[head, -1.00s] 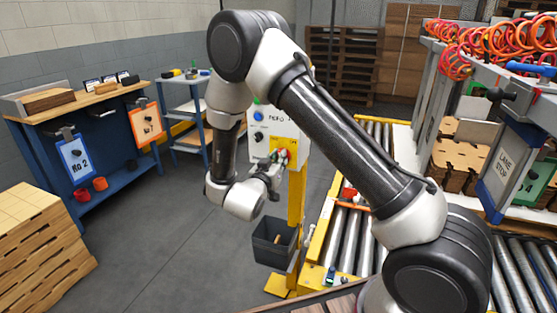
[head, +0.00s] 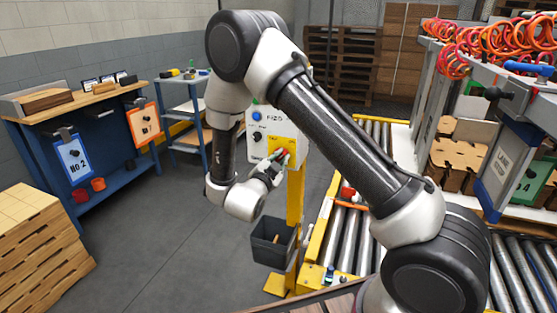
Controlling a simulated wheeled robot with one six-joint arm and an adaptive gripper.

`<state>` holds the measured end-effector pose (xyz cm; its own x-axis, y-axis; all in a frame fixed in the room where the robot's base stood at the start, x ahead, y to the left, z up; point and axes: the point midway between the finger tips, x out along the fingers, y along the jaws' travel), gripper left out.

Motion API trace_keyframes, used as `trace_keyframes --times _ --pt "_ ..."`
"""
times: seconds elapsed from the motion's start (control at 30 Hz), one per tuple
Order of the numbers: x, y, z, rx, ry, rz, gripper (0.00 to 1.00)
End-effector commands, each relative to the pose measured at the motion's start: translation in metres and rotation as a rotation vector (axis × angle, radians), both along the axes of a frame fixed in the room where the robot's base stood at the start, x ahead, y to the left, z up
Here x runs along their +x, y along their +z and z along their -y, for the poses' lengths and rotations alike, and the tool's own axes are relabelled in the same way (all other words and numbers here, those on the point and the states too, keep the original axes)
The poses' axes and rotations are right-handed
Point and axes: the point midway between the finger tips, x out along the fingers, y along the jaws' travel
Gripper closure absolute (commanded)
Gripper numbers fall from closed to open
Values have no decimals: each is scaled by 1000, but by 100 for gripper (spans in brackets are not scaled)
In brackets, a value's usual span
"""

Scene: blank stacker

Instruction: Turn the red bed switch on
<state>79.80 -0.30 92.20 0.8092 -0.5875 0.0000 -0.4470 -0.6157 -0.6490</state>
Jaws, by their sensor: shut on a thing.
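A white control panel (head: 285,128) stands on a yellow post (head: 295,197) in the middle of the head view. It carries a blue button (head: 257,115), a dark knob (head: 257,137) and a yellow label (head: 272,142). The red bed switch (head: 284,153) shows as a small red patch at the panel's lower part, mostly hidden by my gripper. My gripper (head: 278,158) reaches the panel front there and is shut on the red switch. The switch's exact position cannot be read at this size.
A dark bin (head: 272,243) hangs on the post below my gripper. Roller conveyors (head: 345,240) run to the right of the post. A blue workbench (head: 90,120) and stacked boards (head: 35,240) stand at the left. The grey floor (head: 170,230) between is clear.

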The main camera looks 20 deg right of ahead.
Motion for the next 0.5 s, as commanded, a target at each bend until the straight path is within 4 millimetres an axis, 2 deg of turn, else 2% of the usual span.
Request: trace_keyframes --times 0.5 --pt "-1 -1 0 78 0 55 100"
